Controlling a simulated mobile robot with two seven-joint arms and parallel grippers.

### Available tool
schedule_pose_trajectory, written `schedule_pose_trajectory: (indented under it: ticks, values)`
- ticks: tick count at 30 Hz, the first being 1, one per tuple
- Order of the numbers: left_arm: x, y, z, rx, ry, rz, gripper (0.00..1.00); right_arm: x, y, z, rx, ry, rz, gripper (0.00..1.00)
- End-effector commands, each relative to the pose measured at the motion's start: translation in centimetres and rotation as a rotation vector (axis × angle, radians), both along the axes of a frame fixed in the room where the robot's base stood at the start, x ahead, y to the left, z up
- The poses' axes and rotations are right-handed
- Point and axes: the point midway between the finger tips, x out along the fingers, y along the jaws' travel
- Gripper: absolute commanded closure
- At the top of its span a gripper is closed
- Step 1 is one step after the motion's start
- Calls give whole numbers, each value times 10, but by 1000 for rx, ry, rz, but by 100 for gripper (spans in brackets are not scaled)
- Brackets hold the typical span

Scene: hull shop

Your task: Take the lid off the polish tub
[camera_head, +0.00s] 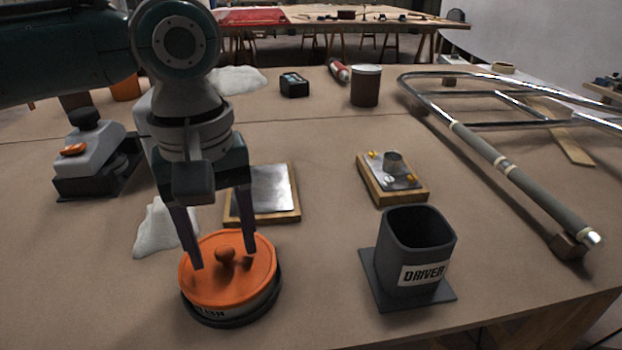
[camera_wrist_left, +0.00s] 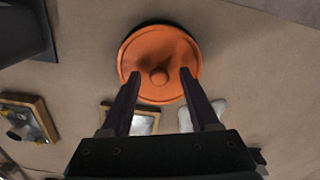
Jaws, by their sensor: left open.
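The polish tub (camera_head: 238,310) stands near the front edge of the table, in a dark round base. Its orange lid (camera_head: 258,262) is on it, with a round orange knob (camera_head: 225,254) in the middle. My left gripper (camera_head: 224,262) points down over the lid, open, with one finger on each side of the knob and gaps to it. In the left wrist view the lid (camera_wrist_left: 160,92) shows whole, and the fingertips of my left gripper (camera_wrist_left: 160,74) reach over it around the knob (camera_wrist_left: 159,76). Whether the fingertips touch the lid I cannot tell. My right gripper is not in view.
A dark holder marked DRIVER (camera_head: 415,250) stands right of the tub. Behind are a metal plate on wood (camera_head: 268,192), a wooden block with fittings (camera_head: 392,178) and a white cloth (camera_head: 160,228). A grey device (camera_head: 95,158) is left; a tubular rail (camera_head: 520,180) lies right.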

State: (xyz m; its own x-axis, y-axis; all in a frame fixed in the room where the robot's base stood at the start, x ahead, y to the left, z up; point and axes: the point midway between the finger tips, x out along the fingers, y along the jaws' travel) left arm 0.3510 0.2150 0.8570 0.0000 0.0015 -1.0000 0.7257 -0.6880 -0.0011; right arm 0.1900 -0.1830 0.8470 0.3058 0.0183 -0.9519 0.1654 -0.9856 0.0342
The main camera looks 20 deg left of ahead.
Motion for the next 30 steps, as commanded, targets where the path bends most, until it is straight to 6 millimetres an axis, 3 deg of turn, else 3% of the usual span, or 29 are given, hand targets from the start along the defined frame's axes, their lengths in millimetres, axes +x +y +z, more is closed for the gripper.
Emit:
schedule_pose_trajectory:
  ticks: [5,21,30]
  values:
    - [0,0,1,0,0,-1,41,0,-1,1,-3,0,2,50]
    - [0,0,1,-1,-1,-1,100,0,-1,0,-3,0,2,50]
    - [0,0,1,-1,-1,-1,100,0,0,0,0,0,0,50]
